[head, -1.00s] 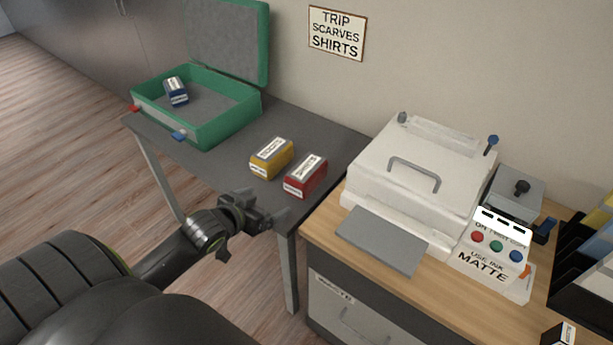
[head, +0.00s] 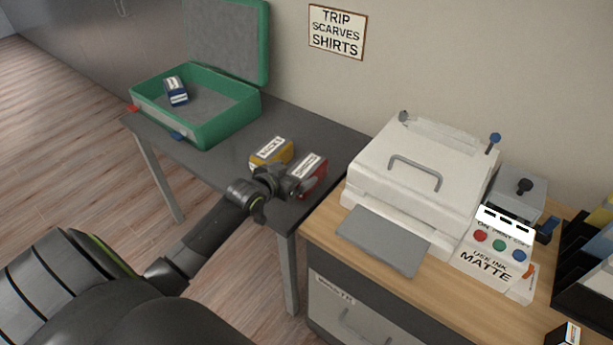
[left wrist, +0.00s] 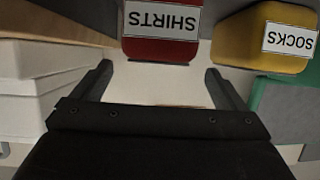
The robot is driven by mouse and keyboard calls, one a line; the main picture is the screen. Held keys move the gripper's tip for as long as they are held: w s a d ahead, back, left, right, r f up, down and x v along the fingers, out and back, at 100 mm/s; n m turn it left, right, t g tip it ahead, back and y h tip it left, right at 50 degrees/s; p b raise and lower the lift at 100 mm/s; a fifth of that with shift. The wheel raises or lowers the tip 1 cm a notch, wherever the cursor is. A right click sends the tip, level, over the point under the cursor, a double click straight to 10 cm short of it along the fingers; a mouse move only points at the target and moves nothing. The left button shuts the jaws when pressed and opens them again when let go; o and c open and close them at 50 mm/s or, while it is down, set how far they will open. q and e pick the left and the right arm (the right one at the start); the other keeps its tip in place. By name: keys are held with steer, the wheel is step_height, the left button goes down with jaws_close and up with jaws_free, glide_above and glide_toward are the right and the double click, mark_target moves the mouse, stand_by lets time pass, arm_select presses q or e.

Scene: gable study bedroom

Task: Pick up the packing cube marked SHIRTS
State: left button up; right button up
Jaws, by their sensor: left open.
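The SHIRTS packing cube is red with a white label. It lies on the dark grey table and shows in the head view (head: 314,178), partly hidden by my gripper. In the left wrist view the red cube (left wrist: 160,50) shows its label upside down, ahead of and between the fingers. My left gripper (head: 290,188) is open at the near side of the red cube, and it also shows in the left wrist view (left wrist: 157,88). Nothing is between its fingers. I cannot tell whether it touches the cube. My right gripper is not in view.
The yellow SOCKS cube (head: 268,153) lies close left of the red one. An open green case (head: 222,128) with a blue cube (head: 176,91) inside stands further left. A white printer-like machine (head: 420,170) stands on the wooden cabinet to the right. A wall sign (head: 337,32) reads TRIP SCARVES SHIRTS.

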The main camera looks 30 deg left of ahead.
mark_target(305, 168)
arm_select(q)
steer(key=shift+x, duration=2.65)
steer(key=shift+d, duration=0.15)
steer(key=shift+r, duration=0.1)
steer(key=c, duration=1.2)
